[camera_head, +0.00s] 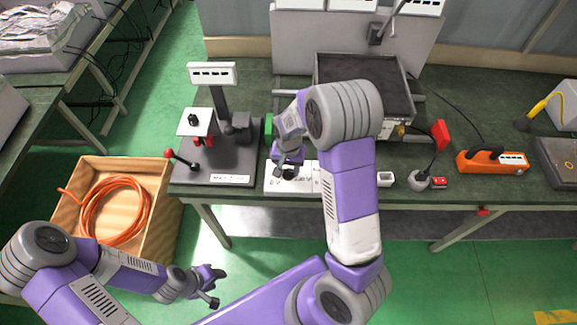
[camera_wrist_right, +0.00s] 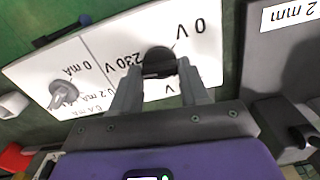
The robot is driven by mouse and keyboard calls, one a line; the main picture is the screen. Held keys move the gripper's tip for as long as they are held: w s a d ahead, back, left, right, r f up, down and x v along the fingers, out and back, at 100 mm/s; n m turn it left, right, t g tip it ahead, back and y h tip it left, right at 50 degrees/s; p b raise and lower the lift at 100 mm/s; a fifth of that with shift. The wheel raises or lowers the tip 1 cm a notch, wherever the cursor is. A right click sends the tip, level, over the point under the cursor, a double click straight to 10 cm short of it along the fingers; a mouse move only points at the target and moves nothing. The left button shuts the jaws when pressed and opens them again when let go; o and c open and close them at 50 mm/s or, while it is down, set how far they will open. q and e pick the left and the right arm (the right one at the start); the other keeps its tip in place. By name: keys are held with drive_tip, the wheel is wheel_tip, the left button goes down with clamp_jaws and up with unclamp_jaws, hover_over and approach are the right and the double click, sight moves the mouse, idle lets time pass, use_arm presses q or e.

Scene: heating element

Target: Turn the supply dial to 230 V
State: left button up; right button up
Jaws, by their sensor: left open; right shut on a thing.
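The white supply panel (camera_head: 307,184) lies on the bench, partly hidden by my right arm. In the right wrist view the panel (camera_wrist_right: 110,35) carries a black dial (camera_wrist_right: 158,60) with the labels "0 V" and "230 V" beside it. Another label ending in V is partly covered by my finger. My right gripper (camera_head: 287,172) is shut on the black dial, one finger on each side of it, as the right wrist view also shows (camera_wrist_right: 160,70). I cannot tell for certain which label the dial points to. My left gripper (camera_head: 214,287) is open and empty, low in front of the bench.
A second, grey knob (camera_wrist_right: 63,94) with mA labels sits on the same panel. A press-like stand (camera_head: 235,130) with a red-knobbed lever is left of the panel. A dark open tray (camera_head: 397,75) stands behind. An orange meter (camera_head: 490,162) lies right. A wooden crate (camera_head: 160,180) holds orange hose.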

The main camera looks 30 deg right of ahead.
sight(289, 170)
drive_tip(key=shift+m, duration=0.6)
drive_tip(key=o, duration=1.1)
drive_tip(key=shift+c, duration=0.2)
wheel_tip(289, 170, up, 8)
drive_tip(key=shift+f+p, duration=0.2)
drive_tip(key=shift+p, duration=0.75)
